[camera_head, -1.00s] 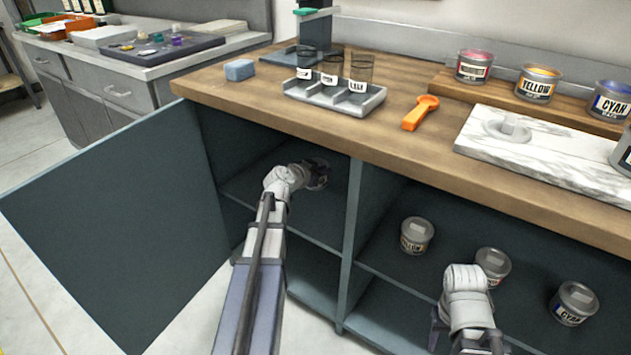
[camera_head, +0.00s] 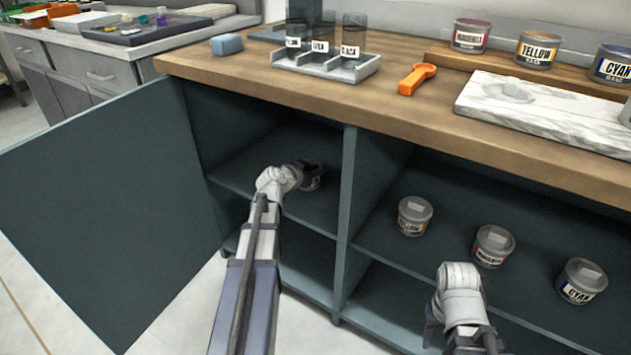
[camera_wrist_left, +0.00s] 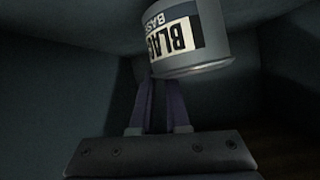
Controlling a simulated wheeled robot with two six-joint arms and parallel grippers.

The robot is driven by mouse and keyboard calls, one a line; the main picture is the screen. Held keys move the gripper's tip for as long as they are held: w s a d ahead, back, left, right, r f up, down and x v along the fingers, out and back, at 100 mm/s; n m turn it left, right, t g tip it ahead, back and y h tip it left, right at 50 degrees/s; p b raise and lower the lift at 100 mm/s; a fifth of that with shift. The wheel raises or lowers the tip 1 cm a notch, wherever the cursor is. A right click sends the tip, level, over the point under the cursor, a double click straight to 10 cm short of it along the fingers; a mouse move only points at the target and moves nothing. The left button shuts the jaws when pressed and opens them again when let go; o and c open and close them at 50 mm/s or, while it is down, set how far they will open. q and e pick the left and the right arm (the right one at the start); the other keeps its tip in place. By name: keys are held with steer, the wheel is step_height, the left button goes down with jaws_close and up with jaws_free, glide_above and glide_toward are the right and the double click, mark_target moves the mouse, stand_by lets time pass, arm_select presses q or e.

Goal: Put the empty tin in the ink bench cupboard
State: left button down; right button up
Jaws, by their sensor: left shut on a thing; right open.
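The tin (camera_head: 314,178) is dark grey with a label reading BLACK BASE. It is inside the left compartment of the ink bench cupboard (camera_head: 347,215), over its upper shelf. In the left wrist view the tin (camera_wrist_left: 190,40) fills the top of the picture. My left gripper (camera_head: 301,175) reaches in through the open front and is shut on the tin; its fingers (camera_wrist_left: 163,95) show below the tin. I cannot tell whether the tin touches the shelf. My right gripper (camera_head: 458,285) is open, in front of the right compartment; its fingertips are mostly hidden.
The cupboard door (camera_head: 110,220) stands wide open at left. Yellow (camera_head: 414,217), magenta (camera_head: 492,247) and cyan (camera_head: 580,282) tins stand on the right compartment's shelf. The worktop (camera_head: 300,95) overhangs the compartments and carries a rack (camera_head: 330,68), an orange scoop (camera_head: 413,82) and a marble slab (camera_head: 540,115).

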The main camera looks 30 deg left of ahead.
arm_select(q)
steer(key=shift+f+b, duration=0.75)
steer(key=shift+f, duration=0.4)
arm_select(e)
steer(key=shift+f, duration=1.2)
arm_select(q)
steer(key=shift+f, duration=0.2)
steer(key=c, duration=0.9)
jaws_free()
arm_select(e)
steer(key=shift+f, duration=0.1)
arm_select(q)
steer(key=shift+r, duration=0.1)
steer(key=shift+r, duration=0.15)
steer(key=p+v, duration=0.4)
steer(key=v, duration=0.8)
steer(key=shift+p, duration=0.4)
arm_select(e)
steer(key=shift+r, duration=2.5)
